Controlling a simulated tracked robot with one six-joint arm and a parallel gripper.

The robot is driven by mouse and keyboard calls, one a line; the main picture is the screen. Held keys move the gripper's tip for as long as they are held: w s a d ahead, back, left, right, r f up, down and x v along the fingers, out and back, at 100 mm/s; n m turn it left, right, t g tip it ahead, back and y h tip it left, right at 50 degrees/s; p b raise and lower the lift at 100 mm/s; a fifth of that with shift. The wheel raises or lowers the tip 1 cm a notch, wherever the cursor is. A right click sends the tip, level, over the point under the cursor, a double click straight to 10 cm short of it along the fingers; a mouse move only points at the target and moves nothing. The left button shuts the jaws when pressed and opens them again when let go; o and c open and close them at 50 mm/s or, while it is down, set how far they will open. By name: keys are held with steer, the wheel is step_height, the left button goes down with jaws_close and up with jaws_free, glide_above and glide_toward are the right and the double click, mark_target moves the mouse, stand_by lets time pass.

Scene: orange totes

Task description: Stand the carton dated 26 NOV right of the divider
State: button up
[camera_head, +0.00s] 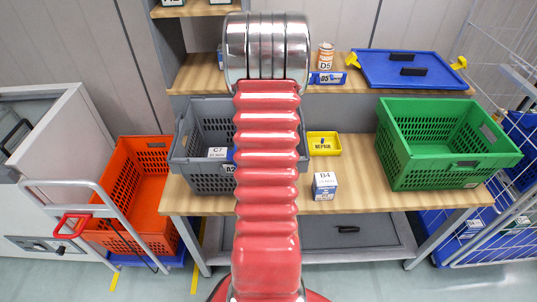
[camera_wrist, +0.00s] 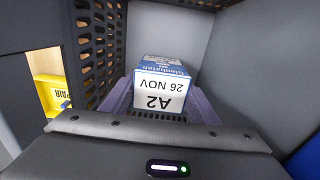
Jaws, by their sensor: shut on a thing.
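The carton (camera_wrist: 160,88) is blue and white, with a label reading A2 and 26 NOV, upside down in the wrist view. My gripper (camera_wrist: 160,100) is shut on it, with a purple finger on each side. The carton is inside the grey crate (camera_head: 202,184), near a perforated wall. Whether it touches the crate floor cannot be told. A plain grey panel (camera_wrist: 205,50) stands beyond it; I cannot tell whether this is the divider. In the head view my red arm hides the gripper and the crate's middle. A carton labelled C7 (camera_head: 217,153) shows in the crate's left part.
A carton labelled B4 (camera_head: 325,186) stands on the wooden bench (camera_head: 370,195). Behind it is a yellow REPAIR bin (camera_head: 324,143). A green crate (camera_head: 440,165) is at right, an orange tote (camera_head: 135,200) at left. A shelf above holds a blue lid (camera_head: 410,70).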

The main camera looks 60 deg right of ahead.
steer(key=shift+f, duration=1.85)
steer(key=o, duration=1.3)
steer(key=shift+f, duration=0.1)
steer(key=shift+o, duration=0.2)
step_height(320, 180, up, 12)
steer(key=shift+r, duration=0.15)
steer(key=shift+s, duration=0.1)
